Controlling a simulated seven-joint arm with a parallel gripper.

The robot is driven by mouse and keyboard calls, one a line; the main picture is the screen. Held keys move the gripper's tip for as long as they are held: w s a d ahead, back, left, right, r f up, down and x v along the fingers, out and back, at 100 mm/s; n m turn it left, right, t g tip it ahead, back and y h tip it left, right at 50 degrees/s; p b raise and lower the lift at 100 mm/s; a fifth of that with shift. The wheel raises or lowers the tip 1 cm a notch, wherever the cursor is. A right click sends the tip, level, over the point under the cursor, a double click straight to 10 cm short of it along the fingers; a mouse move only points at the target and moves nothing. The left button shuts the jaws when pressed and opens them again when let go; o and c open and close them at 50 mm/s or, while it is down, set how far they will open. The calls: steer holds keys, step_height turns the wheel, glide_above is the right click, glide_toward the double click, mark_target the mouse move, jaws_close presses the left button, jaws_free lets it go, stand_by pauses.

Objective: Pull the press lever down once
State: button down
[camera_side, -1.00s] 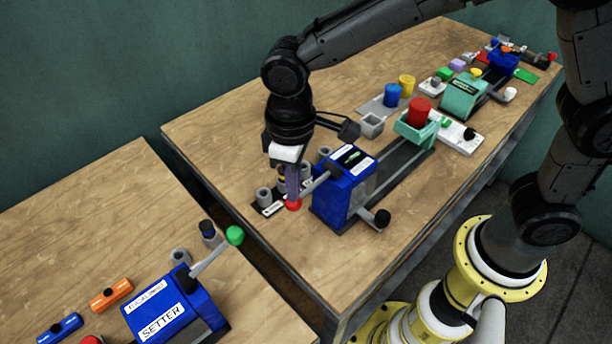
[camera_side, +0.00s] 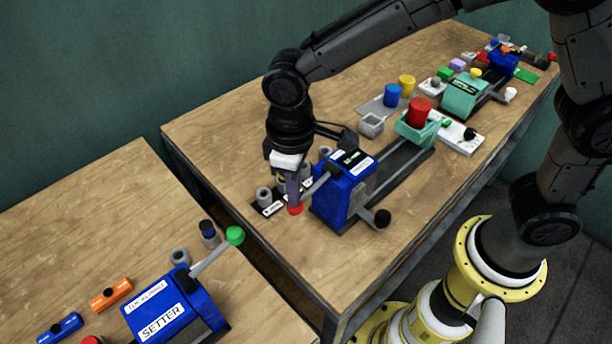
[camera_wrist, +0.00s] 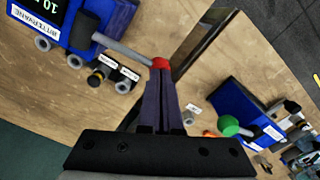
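The blue press (camera_side: 342,197) stands near the front of the main table. Its lever (camera_wrist: 125,48) is a grey rod ending in a red knob (camera_side: 296,210), angled down toward the table at the press's left side. My gripper (camera_side: 293,203) points down at that knob. In the wrist view its purple fingers (camera_wrist: 161,77) are together, with their tips against the red knob (camera_wrist: 160,63). The knob shows beyond the tips, not between the fingers. The press (camera_wrist: 98,22) is at upper left there.
A second blue press marked SETTER (camera_side: 175,312), with a green knob (camera_side: 235,235), is on the left table. Small grey cups (camera_side: 264,195) stand close beside my gripper. A black knob (camera_side: 382,217) sticks out front right of the press. A teal press (camera_side: 464,97) stands farther back.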

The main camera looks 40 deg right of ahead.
step_height(320, 180, up, 12)
steer(key=shift+r, duration=0.25)
stand_by(1.4)
steer(key=s+d+r+m+t, duration=0.2)
steer(key=s+d+r, duration=0.15)
steer(key=d, duration=0.45)
steer(key=s+d+r+m+t, duration=0.15)
steer(key=d+r, duration=0.25)
steer(key=d, duration=0.4)
steer(key=s+d+f+m+t, duration=0.1)
steer(key=s+d+f, duration=0.2)
steer(key=s, duration=0.2)
steer(key=s+d+f+m+t, duration=0.1)
steer(key=s+d+f, duration=0.2)
steer(key=s+f, duration=0.1)
steer(key=shift+s+d+f, duration=0.3)
steer(key=shift+s+d, duration=0.05)
steer(key=shift+s, duration=0.45)
steer(key=shift+m, duration=0.25)
